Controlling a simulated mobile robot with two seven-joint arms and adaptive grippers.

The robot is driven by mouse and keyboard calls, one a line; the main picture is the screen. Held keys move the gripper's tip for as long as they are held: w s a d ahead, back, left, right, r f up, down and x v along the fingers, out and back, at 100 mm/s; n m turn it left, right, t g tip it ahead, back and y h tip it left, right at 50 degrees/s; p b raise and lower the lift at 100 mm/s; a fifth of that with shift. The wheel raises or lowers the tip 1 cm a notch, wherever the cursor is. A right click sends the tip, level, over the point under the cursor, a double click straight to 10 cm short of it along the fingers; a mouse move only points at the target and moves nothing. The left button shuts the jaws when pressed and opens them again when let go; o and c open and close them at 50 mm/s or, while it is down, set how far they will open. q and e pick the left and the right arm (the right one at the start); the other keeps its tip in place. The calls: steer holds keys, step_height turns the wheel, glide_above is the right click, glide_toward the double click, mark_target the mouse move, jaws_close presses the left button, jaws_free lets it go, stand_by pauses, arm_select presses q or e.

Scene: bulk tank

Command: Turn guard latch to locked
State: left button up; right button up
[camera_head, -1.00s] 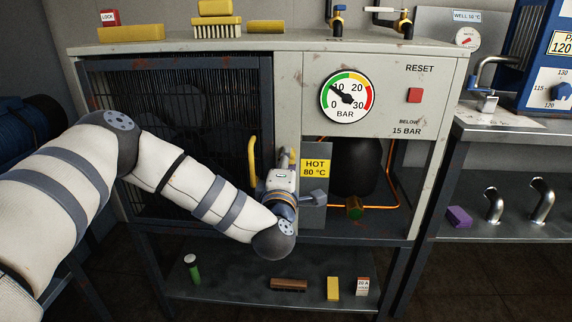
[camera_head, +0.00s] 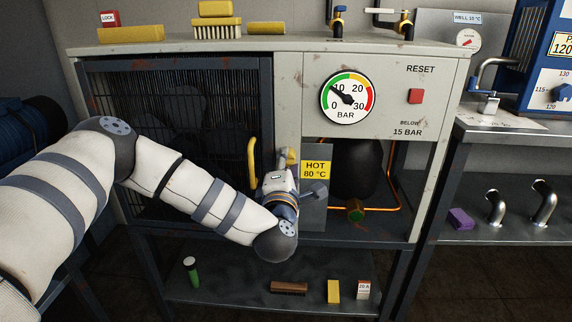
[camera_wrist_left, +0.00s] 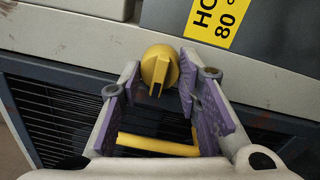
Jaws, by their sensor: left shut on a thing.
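The guard latch is a yellow knob with a raised grip, on the frame strip right of the dark mesh guard (camera_head: 190,110). The knob (camera_wrist_left: 160,68) shows between the fingertips in the left wrist view; in the head view the latch (camera_head: 290,156) shows just above my gripper. My left gripper (camera_wrist_left: 156,82) has purple pads and is shut on the latch, one finger each side; the exact contact is hard to see. The guard's yellow handle (camera_head: 252,162) stands left of the gripper and also shows lower in the wrist view (camera_wrist_left: 158,145). My right gripper is not in view.
A yellow HOT 80 °C label (camera_head: 315,169) is right of the latch. A pressure gauge (camera_head: 347,97) and red reset button (camera_head: 415,96) are above right. A lower shelf (camera_head: 235,294) holds small items. Yellow blocks and a brush (camera_head: 217,28) lie on top.

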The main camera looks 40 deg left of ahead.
arm_select(q)
steer(key=o, duration=1.1)
steer(key=shift+o, duration=0.2)
steer(key=v, duration=0.7)
steer(key=shift+s+d, duration=0.2)
